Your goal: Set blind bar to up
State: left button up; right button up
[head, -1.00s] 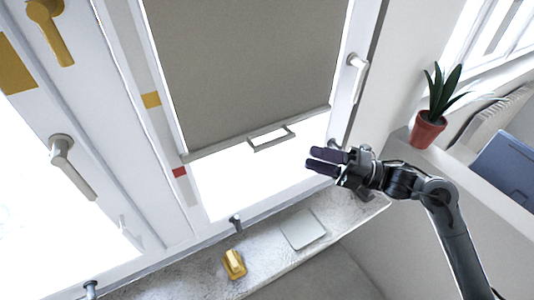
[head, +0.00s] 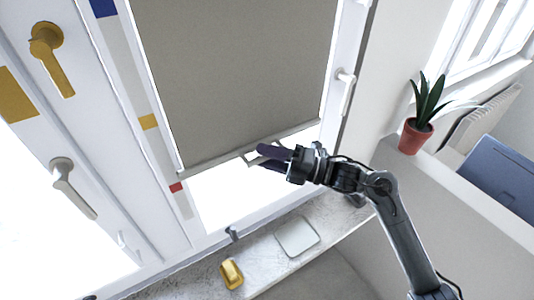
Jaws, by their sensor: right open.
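The grey-brown blind (head: 235,75) hangs over the upper part of the window, with bright glass showing below it. The blind bar (head: 208,164) runs along its lower edge, slightly tilted in the picture. A thin loop handle (head: 246,158) hangs from the middle of the bar. My right gripper (head: 262,158) is open, with its dark fingers at the handle and covering its right part. I cannot tell whether the fingers touch the handle or surround it. My left gripper is not in view.
The sill below holds a yellow object (head: 231,273) and a flat white-grey pad (head: 297,236). A white window handle (head: 345,90) is on the right frame. A potted plant (head: 416,136) stands on the ledge at right. A blue panel (head: 500,178) is at far right.

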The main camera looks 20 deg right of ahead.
jog(key=shift+c, duration=0.3)
grip_shut()
